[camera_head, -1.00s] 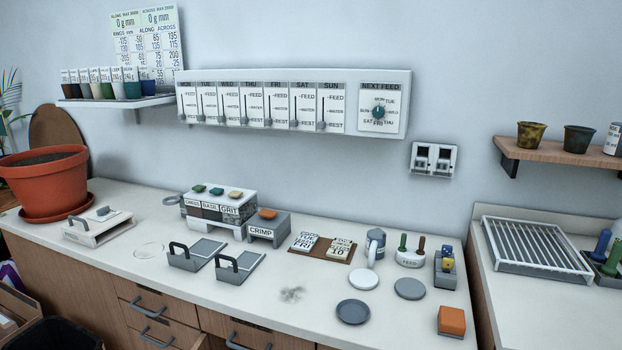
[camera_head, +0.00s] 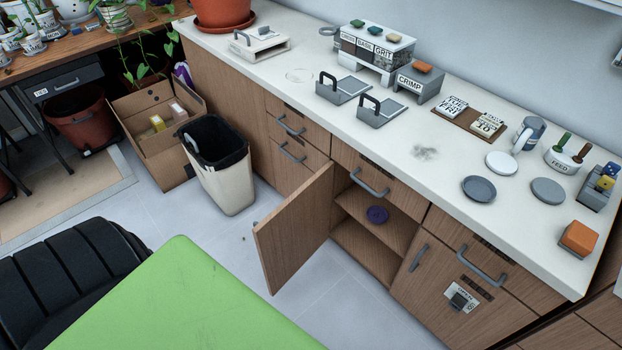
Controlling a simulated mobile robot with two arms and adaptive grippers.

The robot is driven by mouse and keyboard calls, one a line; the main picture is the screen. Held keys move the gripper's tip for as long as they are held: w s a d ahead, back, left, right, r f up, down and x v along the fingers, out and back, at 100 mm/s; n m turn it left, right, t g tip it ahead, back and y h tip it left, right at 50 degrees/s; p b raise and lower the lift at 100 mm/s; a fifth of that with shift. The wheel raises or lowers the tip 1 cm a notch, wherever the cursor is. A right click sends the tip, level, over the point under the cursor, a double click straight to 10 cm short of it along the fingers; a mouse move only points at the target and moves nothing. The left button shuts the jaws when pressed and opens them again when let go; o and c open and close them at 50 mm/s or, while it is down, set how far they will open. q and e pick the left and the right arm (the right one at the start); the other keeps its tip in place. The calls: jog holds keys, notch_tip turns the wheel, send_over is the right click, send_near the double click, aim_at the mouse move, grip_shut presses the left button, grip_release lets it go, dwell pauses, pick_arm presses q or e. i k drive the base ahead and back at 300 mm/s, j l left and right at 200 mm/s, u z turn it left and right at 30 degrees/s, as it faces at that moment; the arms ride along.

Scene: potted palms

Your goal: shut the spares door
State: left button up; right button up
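A wooden cabinet door (camera_head: 293,229) in the front of the white-topped counter stands wide open, swung out from its left edge about square to the cabinet front. Its plain inner face shows, with no handle or label on that side. I cannot read the word spares on it. The open compartment has a wooden shelf (camera_head: 392,226) with a round purple thing (camera_head: 377,215) on it. Neither of my grippers shows in the head view.
A white bin (camera_head: 222,185) with a black liner and a cardboard box (camera_head: 158,145) stand left of the door. Grey floor (camera_head: 355,320) is clear before the compartment. A drawer handle (camera_head: 370,184) juts out above the opening. A closed door's handle (camera_head: 419,258) is at its right.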

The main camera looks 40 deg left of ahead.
aim_at(290, 235)
jog(key=j+z, duration=0.25)
jog(key=j, duration=0.3)
jog(key=k+j+z, duration=0.1)
jog(key=j+z, duration=0.2)
jog(key=j, duration=0.25)
jog(key=k+j+z, duration=0.25)
jog(key=j, duration=0.3)
jog(key=k+j, duration=0.1)
jog(key=j, duration=0.4)
jog(key=k+j, duration=0.1)
jog(key=j, duration=0.4)
jog(key=k+j, duration=0.1)
jog(key=j, duration=0.4)
jog(key=k+j+z, duration=0.1)
jog(key=j, duration=0.4)
